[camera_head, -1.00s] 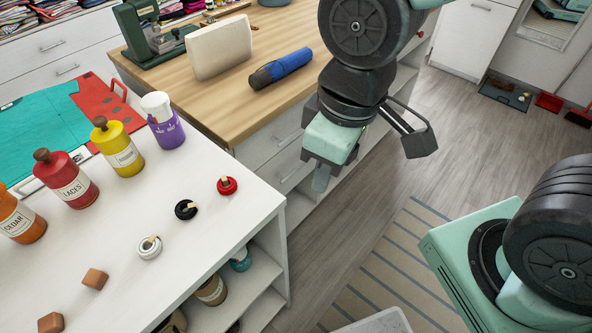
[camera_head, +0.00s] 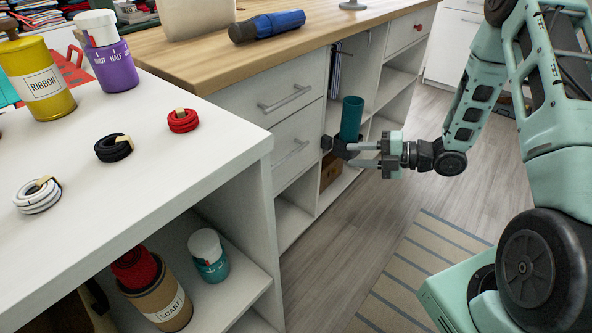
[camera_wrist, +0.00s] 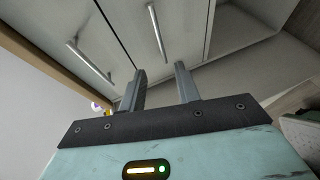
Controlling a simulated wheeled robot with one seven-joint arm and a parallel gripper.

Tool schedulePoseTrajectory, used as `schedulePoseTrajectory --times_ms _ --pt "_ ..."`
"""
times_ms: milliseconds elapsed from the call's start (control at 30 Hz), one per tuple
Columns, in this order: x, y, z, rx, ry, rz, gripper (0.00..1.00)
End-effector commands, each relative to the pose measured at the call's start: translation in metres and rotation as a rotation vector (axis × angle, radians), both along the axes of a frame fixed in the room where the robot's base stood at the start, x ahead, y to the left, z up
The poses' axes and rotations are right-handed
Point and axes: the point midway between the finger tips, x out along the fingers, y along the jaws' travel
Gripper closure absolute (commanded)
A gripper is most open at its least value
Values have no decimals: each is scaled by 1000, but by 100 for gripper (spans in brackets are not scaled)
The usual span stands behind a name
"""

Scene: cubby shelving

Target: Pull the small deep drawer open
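The white cabinet under the wooden top has two stacked drawers, both shut: an upper drawer (camera_head: 262,88) and a lower drawer (camera_head: 290,135), each with a grey bar handle. I cannot tell for sure which is the small deep one. The upper handle (camera_head: 285,97) and lower handle (camera_head: 292,154) also show in the wrist view, as a left bar (camera_wrist: 90,63) and a right bar (camera_wrist: 157,32). My gripper (camera_head: 335,148) is right of the lower handle, apart from it. In the wrist view my gripper (camera_wrist: 162,85) is open and empty, its fingers pointing toward the drawer fronts.
A teal cylinder (camera_head: 351,117) shows close behind my gripper. Open cubbies (camera_head: 345,185) lie right of the drawers. Another drawer with a red knob (camera_head: 418,27) is farther along. A white counter (camera_head: 200,125) with rings and bottles stands at left. Floor is clear right of the cabinet.

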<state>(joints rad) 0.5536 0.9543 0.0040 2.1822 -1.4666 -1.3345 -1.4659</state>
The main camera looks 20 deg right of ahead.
Motion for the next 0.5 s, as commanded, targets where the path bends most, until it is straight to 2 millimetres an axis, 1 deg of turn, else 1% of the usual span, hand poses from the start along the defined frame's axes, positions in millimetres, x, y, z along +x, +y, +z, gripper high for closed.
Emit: schedulePoseTrajectory --times_ms 33,167,267,500 --pt "-3 -2 -5 9 -16 8 68" --pt "-1 3 -5 15 -31 18 68" --pt "8 14 -7 14 -30 18 68" --pt "36 53 -18 14 -29 19 68"
